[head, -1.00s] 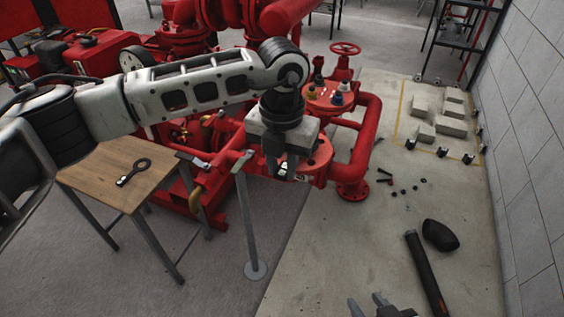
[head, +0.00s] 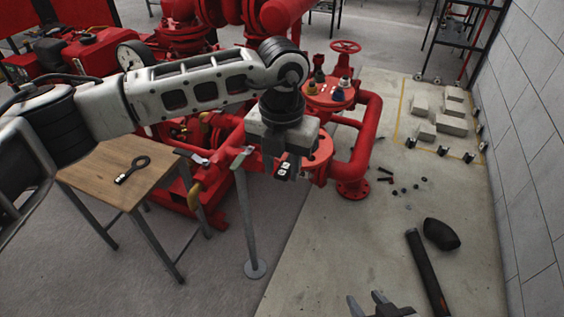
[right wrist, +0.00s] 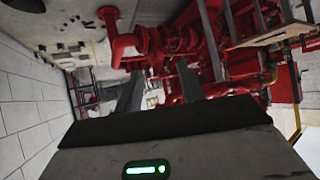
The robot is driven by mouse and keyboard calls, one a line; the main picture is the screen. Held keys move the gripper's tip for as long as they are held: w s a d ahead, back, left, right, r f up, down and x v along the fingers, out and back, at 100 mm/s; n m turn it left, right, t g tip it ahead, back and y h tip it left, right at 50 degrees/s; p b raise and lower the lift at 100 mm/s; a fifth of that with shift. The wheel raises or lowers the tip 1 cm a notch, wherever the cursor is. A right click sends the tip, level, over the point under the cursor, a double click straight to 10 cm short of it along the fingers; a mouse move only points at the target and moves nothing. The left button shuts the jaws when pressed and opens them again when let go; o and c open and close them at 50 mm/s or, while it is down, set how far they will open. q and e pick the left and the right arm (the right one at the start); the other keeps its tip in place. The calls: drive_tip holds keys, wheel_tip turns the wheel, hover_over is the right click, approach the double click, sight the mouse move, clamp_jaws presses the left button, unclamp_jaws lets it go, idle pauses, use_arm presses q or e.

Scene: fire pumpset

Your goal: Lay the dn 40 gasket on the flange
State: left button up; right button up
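A black ring gasket with a tab bearing a small pale mark (head: 134,169) lies on the wooden table at the left; I cannot read its size. A red flange (head: 320,152) sits beside the pipework, partly hidden by my left gripper. My left gripper (head: 284,172) points down just in front of that flange. Small black and white parts show at its fingertips; I cannot tell whether they are a held gasket tab or the fingers. My right gripper (head: 370,301) is low at the bottom edge, its fingers apart and empty; they also show in the right wrist view (right wrist: 160,95).
A grey post (head: 247,215) stands beside the wooden table (head: 95,172). Another red flange (head: 320,98) carries small coloured items. A black tube (head: 427,272), a black elbow (head: 440,234) and several bolts and nuts lie on the floor. Pale blocks (head: 450,125) are at the back right.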

use_arm(q)
drive_tip(key=shift+o, duration=0.7)
wheel_tip(320, 180, up, 16)
drive_tip(key=b, duration=0.1)
drive_tip(key=shift+b, duration=0.3)
